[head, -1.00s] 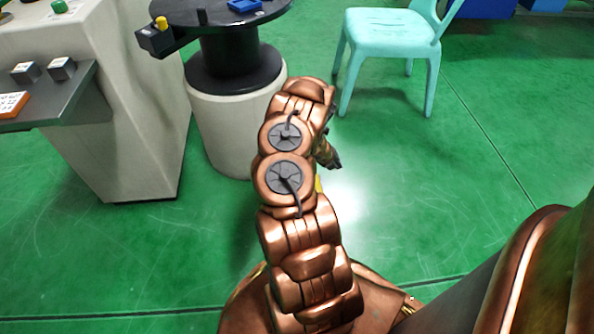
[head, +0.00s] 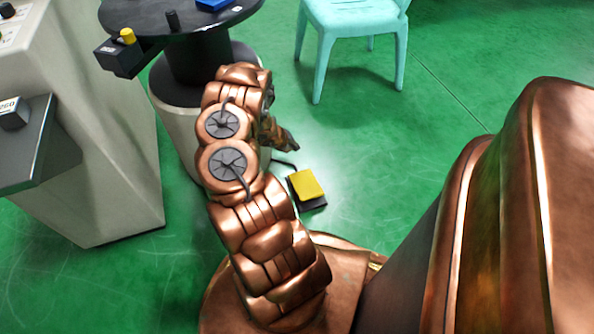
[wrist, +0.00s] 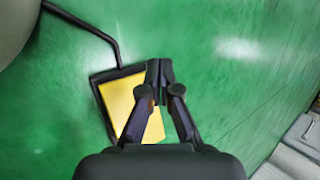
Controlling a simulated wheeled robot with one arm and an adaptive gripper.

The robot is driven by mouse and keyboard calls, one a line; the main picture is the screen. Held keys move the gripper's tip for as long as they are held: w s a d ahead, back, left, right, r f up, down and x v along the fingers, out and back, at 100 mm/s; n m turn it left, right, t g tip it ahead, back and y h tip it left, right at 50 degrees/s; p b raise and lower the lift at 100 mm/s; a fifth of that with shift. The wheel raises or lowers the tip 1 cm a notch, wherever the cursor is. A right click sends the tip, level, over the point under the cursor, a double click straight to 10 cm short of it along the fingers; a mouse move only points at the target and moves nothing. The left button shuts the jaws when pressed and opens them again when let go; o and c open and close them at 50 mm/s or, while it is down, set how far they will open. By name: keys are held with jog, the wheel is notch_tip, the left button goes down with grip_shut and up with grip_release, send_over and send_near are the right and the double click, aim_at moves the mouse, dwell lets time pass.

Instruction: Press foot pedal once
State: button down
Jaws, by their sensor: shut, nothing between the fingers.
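The foot pedal (head: 307,186) lies on the green floor, a yellow plate on a black base with a dark cable running from it toward the round pedestal. In the wrist view the pedal (wrist: 120,95) is partly covered by my gripper. My gripper (wrist: 160,65) is shut and empty, its fingertips over the pedal's upper right part in that view. In the head view my gripper (head: 291,144) is small, up and left of the pedal in the picture. A gap to the pedal seems to remain, but its height is unclear.
A round black table (head: 190,24) on a pale pedestal stands behind my arm. A grey-white machine cabinet (head: 105,150) is at the left. A turquoise chair (head: 352,22) stands at the back. The floor right of the pedal is clear.

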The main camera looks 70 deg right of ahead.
jog(key=shift+s+a+f+b, duration=0.35)
jog(key=shift+f+b, duration=0.55)
jog(key=shift+f, duration=0.5)
jog(key=shift+s+a+f+b, duration=0.35)
jog(key=shift+f+b, duration=0.6)
jog(key=shift+f, duration=0.4)
jog(key=shift+s+a+f+b, duration=0.35)
jog(key=shift+f+b, duration=0.55)
jog(key=shift+f, duration=0.5)
jog(key=shift+f, duration=0.15)
jog(key=shift+a+f+b, duration=0.15)
jog(key=shift+f+b, duration=0.1)
jog(key=shift+b, duration=0.15)
